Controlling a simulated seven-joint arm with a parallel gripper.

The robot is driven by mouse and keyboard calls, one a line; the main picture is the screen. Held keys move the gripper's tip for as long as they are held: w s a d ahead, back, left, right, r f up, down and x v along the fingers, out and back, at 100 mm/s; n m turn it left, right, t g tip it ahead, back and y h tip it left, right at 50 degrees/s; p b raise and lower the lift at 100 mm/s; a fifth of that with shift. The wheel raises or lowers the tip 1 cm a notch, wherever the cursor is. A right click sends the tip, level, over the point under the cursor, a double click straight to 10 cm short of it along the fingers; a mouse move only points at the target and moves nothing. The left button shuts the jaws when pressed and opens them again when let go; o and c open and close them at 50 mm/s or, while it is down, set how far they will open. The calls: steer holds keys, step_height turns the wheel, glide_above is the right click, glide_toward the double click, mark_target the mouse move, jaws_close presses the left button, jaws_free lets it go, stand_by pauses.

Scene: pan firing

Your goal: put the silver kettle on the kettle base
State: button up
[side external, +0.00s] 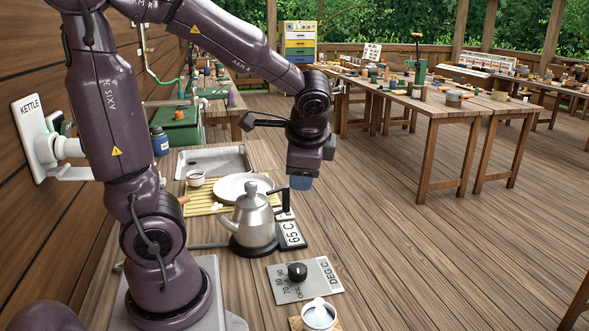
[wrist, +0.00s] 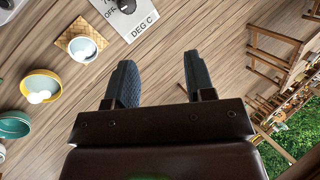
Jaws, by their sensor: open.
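The silver kettle (side external: 252,221) stands upright in the side view, its black handle (side external: 285,195) on the right. It appears to rest on the dark round kettle base (side external: 236,249), whose edge shows below it. A display reading 65 C (side external: 291,235) lies beside the base. My gripper (side external: 300,183) is above and right of the handle, and I see no contact with it. In the wrist view, my gripper (wrist: 160,76) has its two fingers wide apart with nothing between them. The kettle is not in the wrist view.
A dial panel (side external: 316,284) lies in front of the kettle, with a small cup (side external: 319,315) nearer still. A white plate (side external: 229,187) on a slatted mat is behind the kettle. A yellow-rimmed bowl (wrist: 42,84) shows in the wrist view.

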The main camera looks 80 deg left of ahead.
steer(key=s+d+r+n+t+h, duration=0.2)
steer(key=d+h, duration=0.1)
steer(key=d, duration=0.3)
steer(key=s+d+r+n+t+h, duration=0.1)
steer(key=s+d+r+t+h, duration=0.1)
steer(key=d, duration=0.4)
steer(key=shift+s+r+n+t+h, duration=0.3)
steer(key=shift+r+n+t+h, duration=0.1)
steer(key=shift+r, duration=0.35)
steer(key=shift+a, duration=0.1)
